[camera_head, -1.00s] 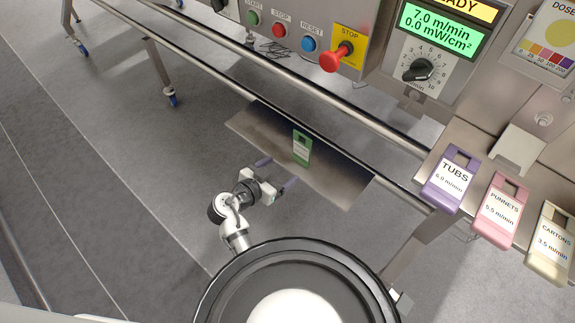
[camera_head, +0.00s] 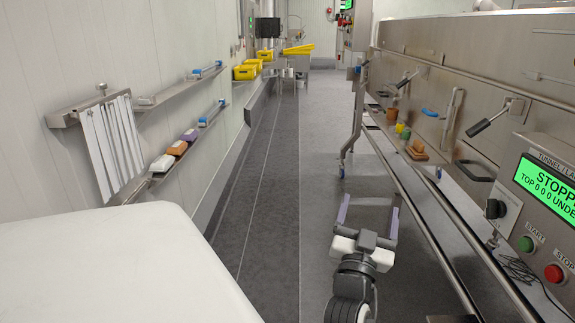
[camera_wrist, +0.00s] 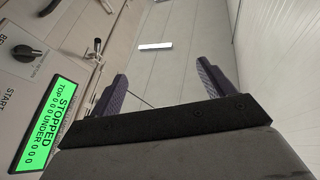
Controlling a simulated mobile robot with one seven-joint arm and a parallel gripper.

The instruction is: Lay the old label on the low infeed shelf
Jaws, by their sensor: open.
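My gripper (camera_head: 368,217) is open and empty, with its two purple fingers spread apart over the grey aisle floor. In the wrist view my gripper (camera_wrist: 162,76) also shows both fingers apart with nothing between them. The old label and the low infeed shelf are not in view now. In the earlier head view a green label with a white patch lay on a low steel shelf under the control panel.
The steel tunnel (camera_head: 470,95) runs along the right, with a green display (camera_head: 545,190) reading STOPPED. Wall shelves (camera_head: 190,87) with small items are on the left. A white surface (camera_head: 125,265) fills the lower left. The aisle floor (camera_head: 270,190) is clear.

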